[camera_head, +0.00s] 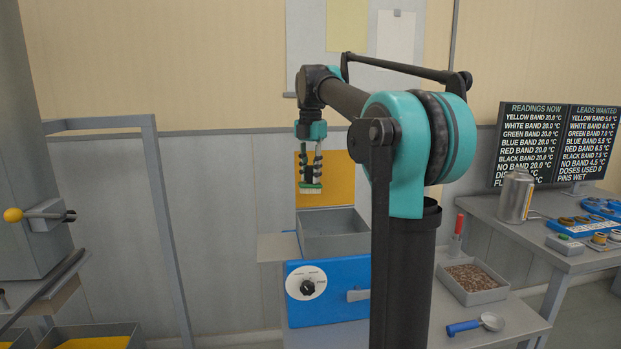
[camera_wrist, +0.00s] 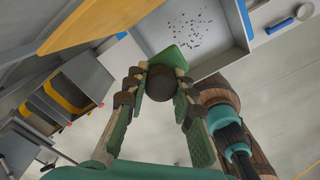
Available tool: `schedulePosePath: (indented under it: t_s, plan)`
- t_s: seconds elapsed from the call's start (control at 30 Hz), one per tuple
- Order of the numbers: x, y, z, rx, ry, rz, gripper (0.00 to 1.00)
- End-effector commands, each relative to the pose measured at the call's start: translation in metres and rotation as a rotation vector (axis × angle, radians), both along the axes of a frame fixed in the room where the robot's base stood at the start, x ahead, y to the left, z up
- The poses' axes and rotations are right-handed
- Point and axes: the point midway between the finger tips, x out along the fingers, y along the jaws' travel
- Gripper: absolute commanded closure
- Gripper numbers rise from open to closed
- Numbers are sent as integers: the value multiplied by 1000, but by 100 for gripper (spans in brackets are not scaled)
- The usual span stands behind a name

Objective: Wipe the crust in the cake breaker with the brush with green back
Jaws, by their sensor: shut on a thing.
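My gripper (camera_head: 309,177) hangs fingers down and is shut on the brush with green back (camera_head: 311,187), its pale bristles facing down. In the wrist view the fingers (camera_wrist: 161,88) clasp the brush's dark round handle (camera_wrist: 160,80), with the green back (camera_wrist: 168,60) beyond it. The cake breaker appears to be the open grey box (camera_head: 332,243) behind a blue front with a dial (camera_head: 307,287). The brush is above this box, apart from it. Brown crust specks (camera_wrist: 190,28) lie scattered on the box floor in the wrist view; the head view hides them.
An orange panel (camera_head: 335,180) stands behind the gripper. A tray of brown grains (camera_head: 472,280), a blue-handled scoop (camera_head: 478,324) and a red-handled tool (camera_head: 456,237) are to the right. A metal can (camera_head: 516,197) stands on the right table. A grey frame (camera_head: 165,225) is left.

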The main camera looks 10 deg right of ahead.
Motion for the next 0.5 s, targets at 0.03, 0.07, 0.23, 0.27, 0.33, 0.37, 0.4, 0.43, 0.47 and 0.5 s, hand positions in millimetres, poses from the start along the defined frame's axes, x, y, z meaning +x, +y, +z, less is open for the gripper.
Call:
schedulePosePath:
  t_s: [0.03,0.07,0.23,0.27,0.33,0.37,0.4,0.43,0.47,0.5]
  plan:
    - [0,0,0,0,0,0,100]
    - [0,0,0,0,0,0,100]
    - [0,0,0,0,0,0,100]
    - [0,0,0,0,0,0,100]
    - [0,0,0,0,0,0,100]
    - [0,0,0,0,0,0,100]
    - [-1,0,-1,-1,-1,0,100]
    - [-2,0,-1,-3,-3,0,100]
    - [-4,1,-2,-6,-6,1,100]
    - [-8,1,-5,-11,-11,1,100]
